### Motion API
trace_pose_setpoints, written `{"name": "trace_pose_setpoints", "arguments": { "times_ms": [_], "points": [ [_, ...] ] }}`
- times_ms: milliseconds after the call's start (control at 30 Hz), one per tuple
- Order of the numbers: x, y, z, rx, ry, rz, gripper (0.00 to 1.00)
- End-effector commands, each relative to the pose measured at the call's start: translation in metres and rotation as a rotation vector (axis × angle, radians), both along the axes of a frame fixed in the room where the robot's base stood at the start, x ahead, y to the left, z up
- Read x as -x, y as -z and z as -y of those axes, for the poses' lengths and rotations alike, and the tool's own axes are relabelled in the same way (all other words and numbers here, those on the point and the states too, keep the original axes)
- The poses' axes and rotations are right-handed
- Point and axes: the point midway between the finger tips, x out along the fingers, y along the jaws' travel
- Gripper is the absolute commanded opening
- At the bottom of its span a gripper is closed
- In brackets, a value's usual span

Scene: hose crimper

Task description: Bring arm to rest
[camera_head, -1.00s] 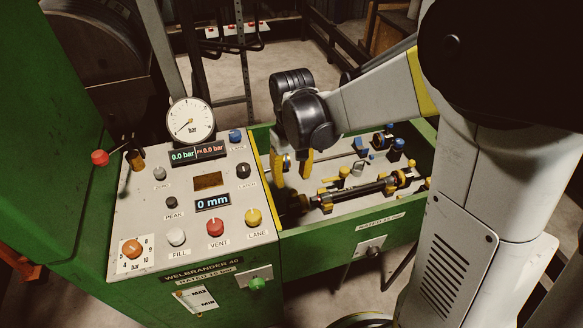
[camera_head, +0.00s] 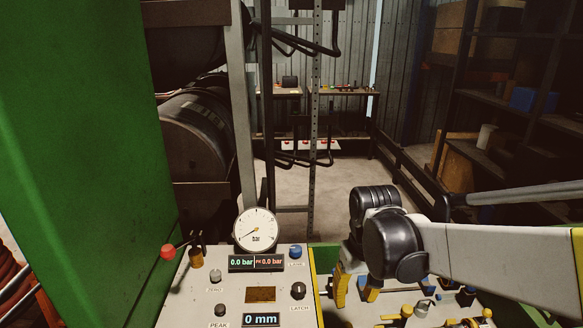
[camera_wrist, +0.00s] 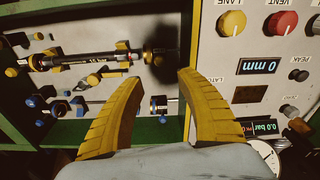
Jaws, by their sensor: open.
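My gripper (camera_wrist: 161,107) shows in the wrist view with its two yellow fingers spread apart and nothing between them. In the head view my gripper (camera_head: 354,287) hangs above the left end of the green-edged tray, just right of the control panel (camera_head: 200,305); its fingertips are partly hidden by the panel edge and my wrist. My arm (camera_head: 490,255) reaches in from the right, roughly level. In the wrist view a dark hose with fittings (camera_wrist: 95,60) lies in the tray below my fingers, not touched by them.
The panel carries a pressure gauge (camera_head: 256,230), a display reading 0.0 bar (camera_head: 241,262), a display reading 0 mm (camera_head: 261,319) and several knobs. A red-knobbed lever (camera_head: 168,251) stands at left. A green machine wall (camera_head: 75,150) rises at left. Open floor (camera_head: 345,185) lies behind.

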Motion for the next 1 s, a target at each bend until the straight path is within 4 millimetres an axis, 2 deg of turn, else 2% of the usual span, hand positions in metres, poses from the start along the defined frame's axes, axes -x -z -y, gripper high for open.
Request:
{"name": "trace_pose_setpoints", "arguments": {
  "times_ms": [200,333,500,700,1000],
  "points": [
    [0.049,-0.042,0.014,-0.015,0.052,0.204,0.44],
    [0.077,-0.056,0.021,-0.024,0.085,0.333,0.44],
    [0.103,-0.061,0.027,-0.034,0.115,0.467,0.44],
    [0.115,-0.061,0.03,-0.04,0.133,0.541,0.44],
    [0.115,-0.061,0.03,-0.041,0.133,0.547,0.44]
  ]
}}
